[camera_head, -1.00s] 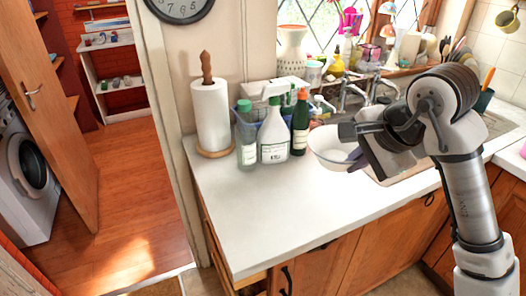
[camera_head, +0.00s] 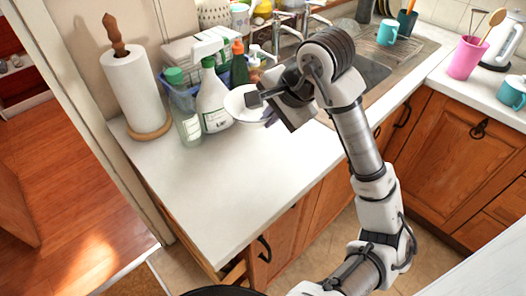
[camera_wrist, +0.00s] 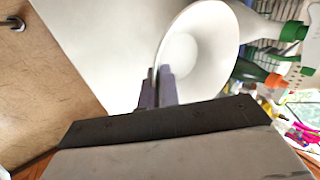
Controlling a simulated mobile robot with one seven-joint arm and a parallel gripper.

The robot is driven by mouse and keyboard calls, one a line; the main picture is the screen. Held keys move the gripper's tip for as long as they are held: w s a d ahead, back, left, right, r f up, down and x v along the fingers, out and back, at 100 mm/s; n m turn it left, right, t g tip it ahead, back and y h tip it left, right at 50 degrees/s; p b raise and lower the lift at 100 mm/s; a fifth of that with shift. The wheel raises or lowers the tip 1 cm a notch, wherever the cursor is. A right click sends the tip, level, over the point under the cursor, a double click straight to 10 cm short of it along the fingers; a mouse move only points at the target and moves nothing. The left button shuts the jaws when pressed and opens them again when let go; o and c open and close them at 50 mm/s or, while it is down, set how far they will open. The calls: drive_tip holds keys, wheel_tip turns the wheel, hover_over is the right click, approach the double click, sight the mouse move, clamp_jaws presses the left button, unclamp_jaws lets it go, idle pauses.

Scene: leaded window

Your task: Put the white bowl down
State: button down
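The white bowl (camera_head: 240,101) is at my gripper (camera_head: 262,99), close in front of the bottles near the sink. The gripper and wrist hide part of it. In the wrist view the bowl (camera_wrist: 206,45) shows its open inside, and my gripper's dark fingers (camera_wrist: 158,88) are closed on its near rim. The white countertop (camera_head: 195,185) lies beneath; it also shows behind the bowl in the wrist view (camera_wrist: 95,45). I cannot tell whether the bowl's base touches the counter.
A paper towel roll (camera_head: 134,92) is at the left. The sink (camera_head: 370,72) is to the right. The front left counter is clear.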

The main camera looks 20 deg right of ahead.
wheel_tip(320, 180, down, 14)
drive_tip(key=shift+r+p, duration=0.2)
drive_tip(key=shift+p, duration=1.05)
drive_tip(key=shift+f, duration=0.15)
drive_tip(key=shift+f+b, duration=0.2)
drive_tip(key=shift+b, duration=0.15)
drive_tip(key=c, duration=1.6)
unclamp_jaws()
drive_tip(key=shift+c, duration=0.2)
drive_tip(key=shift+r, duration=0.2)
